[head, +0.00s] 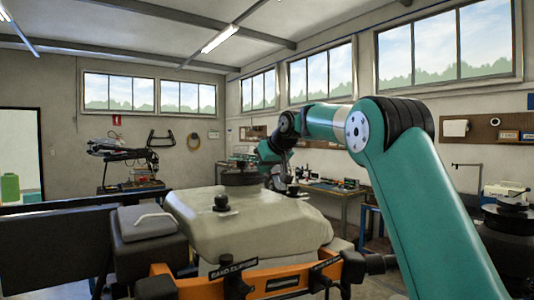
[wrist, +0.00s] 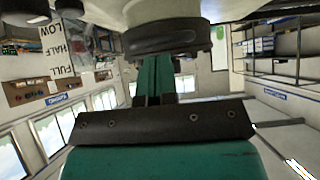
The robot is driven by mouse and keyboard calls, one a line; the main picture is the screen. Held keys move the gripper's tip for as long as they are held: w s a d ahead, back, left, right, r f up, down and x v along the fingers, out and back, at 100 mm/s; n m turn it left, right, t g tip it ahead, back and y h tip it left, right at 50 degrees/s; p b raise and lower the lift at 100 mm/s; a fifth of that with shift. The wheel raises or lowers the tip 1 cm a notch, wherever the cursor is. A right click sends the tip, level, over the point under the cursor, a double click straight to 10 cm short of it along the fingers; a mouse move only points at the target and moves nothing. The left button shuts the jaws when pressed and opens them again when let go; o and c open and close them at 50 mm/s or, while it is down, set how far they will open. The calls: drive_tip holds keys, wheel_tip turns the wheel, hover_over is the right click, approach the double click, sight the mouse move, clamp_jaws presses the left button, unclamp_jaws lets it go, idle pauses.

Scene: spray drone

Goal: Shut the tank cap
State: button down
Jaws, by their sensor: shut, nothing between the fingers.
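The pale beige tank (head: 250,218) sits in the middle of the head view. A wide, dark, round cap (head: 240,178) shows at its far top. In the wrist view, which is upside down, the dark cap (wrist: 162,40) is close in front of a pale surface. My gripper (head: 280,183) is at the right of the cap in the head view. In the wrist view its teal fingers (wrist: 153,78) are together and empty, with their tips at or very near the cap's edge. I cannot tell whether they touch, or whether the cap is fully seated.
A small black knob (head: 222,203) stands on the tank's near top. An orange frame (head: 275,278) and a dark box (head: 148,238) are in front of it. A workbench (head: 340,190) is behind at the right. LOW, HALF and FULL marks (wrist: 60,50) show in the wrist view.

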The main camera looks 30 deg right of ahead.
drive_tip(key=shift+f, duration=0.4)
drive_tip(key=f+b, duration=0.3)
drive_tip(key=shift+s, duration=0.3)
drive_tip(key=shift+r, duration=0.15)
